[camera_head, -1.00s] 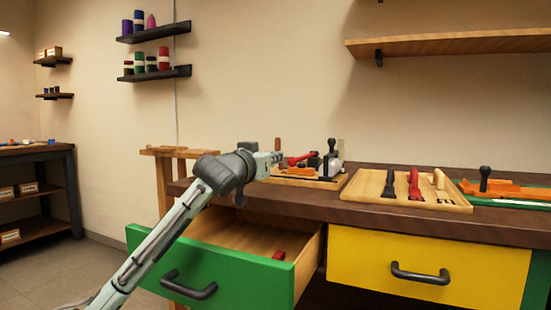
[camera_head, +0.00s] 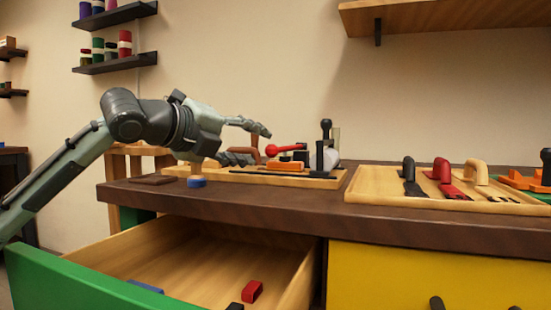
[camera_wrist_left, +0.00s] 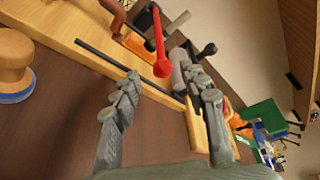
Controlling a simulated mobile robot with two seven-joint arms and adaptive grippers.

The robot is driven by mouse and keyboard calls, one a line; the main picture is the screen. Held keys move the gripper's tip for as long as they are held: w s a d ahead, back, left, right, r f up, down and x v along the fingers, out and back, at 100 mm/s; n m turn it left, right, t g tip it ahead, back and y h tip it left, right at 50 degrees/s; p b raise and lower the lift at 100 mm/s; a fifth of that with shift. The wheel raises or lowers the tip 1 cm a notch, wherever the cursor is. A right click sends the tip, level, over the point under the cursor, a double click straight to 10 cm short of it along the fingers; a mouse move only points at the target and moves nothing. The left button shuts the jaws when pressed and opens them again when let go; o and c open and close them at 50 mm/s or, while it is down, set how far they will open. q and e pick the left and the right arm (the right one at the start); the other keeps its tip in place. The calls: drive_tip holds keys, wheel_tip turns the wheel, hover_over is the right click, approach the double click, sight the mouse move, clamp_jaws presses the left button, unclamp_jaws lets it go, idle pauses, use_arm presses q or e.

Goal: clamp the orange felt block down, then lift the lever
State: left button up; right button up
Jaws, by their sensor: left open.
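An orange block (camera_head: 285,166), seemingly the felt block, sits on a wooden fixture board (camera_head: 235,177) at the back of the bench. A red-handled lever (camera_head: 285,149) lies beside it, and a black-knobbed upright handle (camera_head: 326,130) stands to its right. The wrist view shows the red lever (camera_wrist_left: 160,50) and orange part (camera_wrist_left: 135,42) beyond my fingers. My left gripper (camera_head: 252,143) is open and empty, just left of the red lever in the picture; it also shows in the wrist view (camera_wrist_left: 170,95). Whether the block is clamped cannot be told. My right gripper is out of view.
A wooden knob with a blue base (camera_head: 197,181) stands on the bench below my left wrist. An open green drawer (camera_head: 90,285) juts out in front, holding small parts. A tray of handles (camera_head: 400,200) lies to the right; a shelf (camera_head: 450,20) hangs above.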

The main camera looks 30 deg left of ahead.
sight(269, 150)
use_arm(q)
drive_tip(key=shift+w+d+p, duration=0.1)
drive_tip(key=shift+w+p, duration=0.4)
drive_tip(key=shift+w, duration=0.1)
drive_tip(key=x, duration=0.2)
drive_tip(key=p+x, duration=0.1)
drive_tip(key=x, duration=0.1)
drive_tip(key=shift+w+f, duration=0.15)
drive_tip(key=shift+f, duration=0.15)
drive_tip(key=shift+x, duration=0.95)
drive_tip(key=shift+r, duration=0.15)
drive_tip(key=shift+c, duration=0.6)
clamp_jaws()
